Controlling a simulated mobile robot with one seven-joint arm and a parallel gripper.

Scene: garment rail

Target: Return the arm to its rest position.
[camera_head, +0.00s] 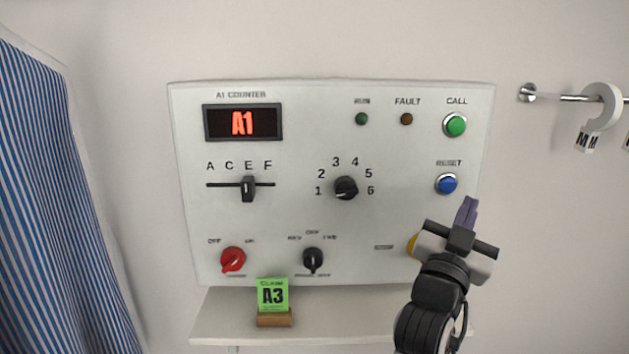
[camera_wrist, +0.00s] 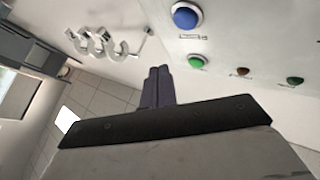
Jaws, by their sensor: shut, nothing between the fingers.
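My gripper (camera_head: 469,212) is in front of the lower right of the white control panel (camera_head: 290,240), just below the blue RESET button (camera_head: 447,184). Its purple-grey fingers are shut together with nothing between them, and they also show shut in the wrist view (camera_wrist: 159,85). I cannot tell whether the fingertips touch the panel in the head view; in the wrist view they appear apart from the buttons. My arm reaches up from the bottom right. Part of the panel's lower right corner is hidden behind it.
A blue-striped cloth (camera_head: 50,200) hangs at left. A rail (camera_head: 572,97) with a white tagged ring (camera_head: 603,108) is at upper right. The wall right of my gripper is clear.

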